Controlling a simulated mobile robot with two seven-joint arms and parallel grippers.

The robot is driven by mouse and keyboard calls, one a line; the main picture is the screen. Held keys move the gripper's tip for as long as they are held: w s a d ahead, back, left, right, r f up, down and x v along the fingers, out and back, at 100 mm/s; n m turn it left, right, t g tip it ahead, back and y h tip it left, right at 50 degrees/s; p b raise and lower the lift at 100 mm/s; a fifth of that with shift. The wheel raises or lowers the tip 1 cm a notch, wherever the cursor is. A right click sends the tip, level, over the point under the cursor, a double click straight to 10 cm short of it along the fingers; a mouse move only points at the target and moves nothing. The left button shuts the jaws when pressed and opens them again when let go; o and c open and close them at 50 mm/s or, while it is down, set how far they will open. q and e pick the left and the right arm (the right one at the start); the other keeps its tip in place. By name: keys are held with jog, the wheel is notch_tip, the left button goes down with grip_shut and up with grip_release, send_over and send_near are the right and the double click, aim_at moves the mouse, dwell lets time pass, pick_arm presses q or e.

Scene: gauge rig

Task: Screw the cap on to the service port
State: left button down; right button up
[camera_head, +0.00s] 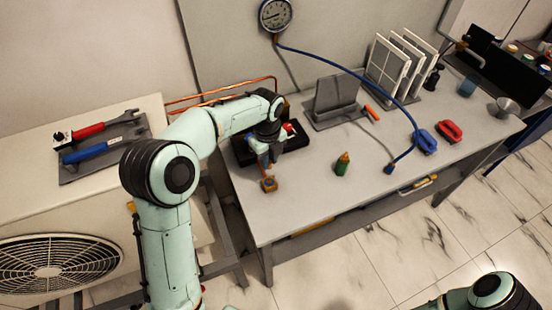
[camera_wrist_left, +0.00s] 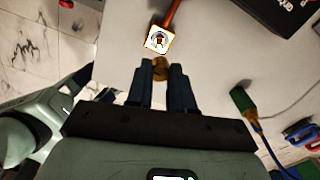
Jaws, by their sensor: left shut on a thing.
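My left gripper (camera_wrist_left: 161,76) is shut on the small round brass cap (camera_wrist_left: 160,65), which sits between its fingertips in the left wrist view. Just beyond the fingertips is the service port (camera_wrist_left: 157,39), a square brass-orange block with a pale face and a dark round centre. Whether cap and port touch is not clear. In the head view the port (camera_head: 269,185) stands near the front left of the grey bench, and my left arm reaches over the bench from the left. The cap is too small to make out there. My right gripper is out of the picture.
A black tray (camera_head: 296,141) lies behind the port. The bench front between port and bottle is clear.

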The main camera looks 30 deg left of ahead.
pick_arm(q)
jog(key=shift+s, duration=0.1)
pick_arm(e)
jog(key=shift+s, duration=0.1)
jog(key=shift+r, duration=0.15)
pick_arm(q)
jog(key=shift+f+b, duration=0.8)
jog(key=shift+f, duration=1.8)
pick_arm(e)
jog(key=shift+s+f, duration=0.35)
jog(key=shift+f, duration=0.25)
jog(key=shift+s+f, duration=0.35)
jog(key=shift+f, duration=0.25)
pick_arm(q)
jog(key=shift+p, duration=0.3)
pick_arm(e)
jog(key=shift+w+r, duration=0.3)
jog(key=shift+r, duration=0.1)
pick_arm(q)
jog(key=shift+f, duration=0.15)
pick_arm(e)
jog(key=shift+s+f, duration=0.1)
pick_arm(q)
jog(key=shift+f+b, duration=0.45)
jog(key=shift+f, duration=0.6)
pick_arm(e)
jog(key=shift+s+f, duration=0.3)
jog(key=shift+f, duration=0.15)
pick_arm(q)
jog(key=shift+f, duration=0.1)
